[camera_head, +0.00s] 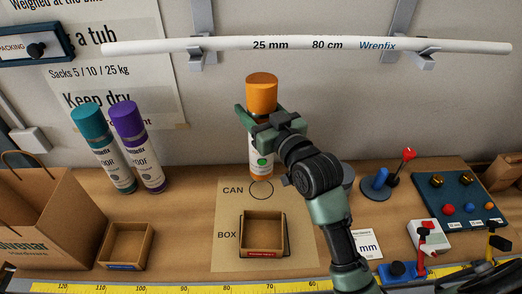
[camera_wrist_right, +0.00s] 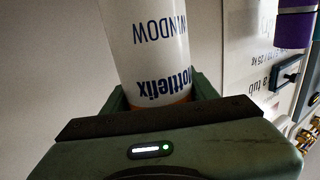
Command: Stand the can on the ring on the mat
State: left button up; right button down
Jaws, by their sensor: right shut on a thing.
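The can (camera_head: 261,163) is white with an orange cap and stands nearly upright in my right gripper (camera_head: 258,120), which is shut around its upper part. In the right wrist view the can (camera_wrist_right: 150,45) shows dark blue lettering between the jaws. The mat (camera_head: 228,210) is tan and lies on the bench, with the printed ring (camera_head: 261,190) beside the word CAN. The can's lower end appears just behind the ring; its exact height over the mat is hard to tell. My left gripper is not in view.
An open box (camera_head: 263,232) sits on the mat's BOX area. Teal (camera_head: 118,170) and purple (camera_head: 148,165) cans stand left, near another small box (camera_head: 127,245) and a paper bag (camera_head: 45,220). A white pipe (camera_head: 300,46) hangs on the wall above. Small fittings crowd the right side.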

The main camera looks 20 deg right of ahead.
notch_tip(320, 180, down, 7)
jog(key=shift+s+r, duration=0.15)
dwell(0.4)
jog(key=shift+c, duration=2.2)
grip_release()
jog(key=shift+f, duration=0.3)
